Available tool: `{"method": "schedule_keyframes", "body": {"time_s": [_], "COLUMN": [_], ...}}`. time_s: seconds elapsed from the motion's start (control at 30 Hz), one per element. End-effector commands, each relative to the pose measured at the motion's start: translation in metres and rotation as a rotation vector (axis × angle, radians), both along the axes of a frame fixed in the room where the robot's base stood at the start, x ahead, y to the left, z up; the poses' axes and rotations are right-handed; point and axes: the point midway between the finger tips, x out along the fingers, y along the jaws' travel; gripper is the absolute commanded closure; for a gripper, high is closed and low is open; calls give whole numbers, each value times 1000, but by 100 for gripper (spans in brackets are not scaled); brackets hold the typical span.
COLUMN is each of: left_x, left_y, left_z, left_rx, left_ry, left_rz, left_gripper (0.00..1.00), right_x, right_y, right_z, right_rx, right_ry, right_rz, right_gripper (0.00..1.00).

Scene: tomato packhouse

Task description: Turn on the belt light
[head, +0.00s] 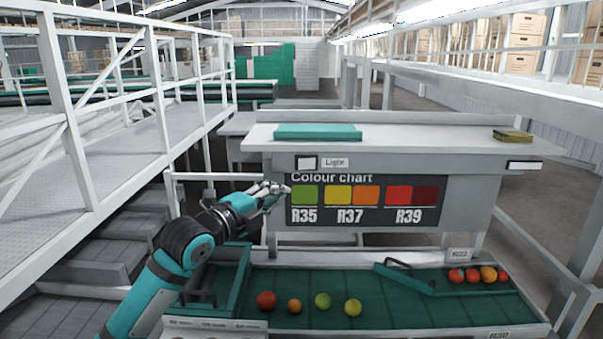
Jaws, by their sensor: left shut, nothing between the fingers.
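A small white switch plate (307,163) sits on the front panel of the bench, just left of a label reading "Light" (335,162). My left gripper (281,189) is shut and empty. It appears just below and left of the switch, by the left edge of the colour chart (363,202); I cannot tell whether it touches the panel. The green belt (385,311) below carries several red, orange, green and yellow tomatoes. I cannot tell whether a light over the belt is lit. My right gripper is not in view.
A teal flat item (317,132) and a small yellowish box (512,136) lie on the bench top (420,137). A teal diverter (403,277) crosses the belt. A white railing (150,85) and steps (118,242) stand at left.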

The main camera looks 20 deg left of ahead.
Motion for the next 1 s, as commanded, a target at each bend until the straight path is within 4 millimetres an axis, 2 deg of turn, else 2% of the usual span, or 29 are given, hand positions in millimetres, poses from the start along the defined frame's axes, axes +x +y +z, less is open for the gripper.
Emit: {"method": "schedule_keyframes", "body": {"time_s": [0.23, 0.37, 0.8, 1.0], "left_x": [2, 12, 95, 119], "left_y": [-1, -4, -33, -21], "left_z": [0, 2, 4, 1], "left_rx": [-2, -7, -6, -2], "left_ry": [3, 4, 6, 7], "left_rz": [1, 0, 1, 2], "left_gripper": [100, 100, 100, 100], "right_x": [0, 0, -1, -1], "right_y": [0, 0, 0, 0], "right_z": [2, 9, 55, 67], "right_rx": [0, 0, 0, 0], "right_ry": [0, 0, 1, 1], "right_rz": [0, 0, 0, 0], "right_gripper": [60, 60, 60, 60]}}
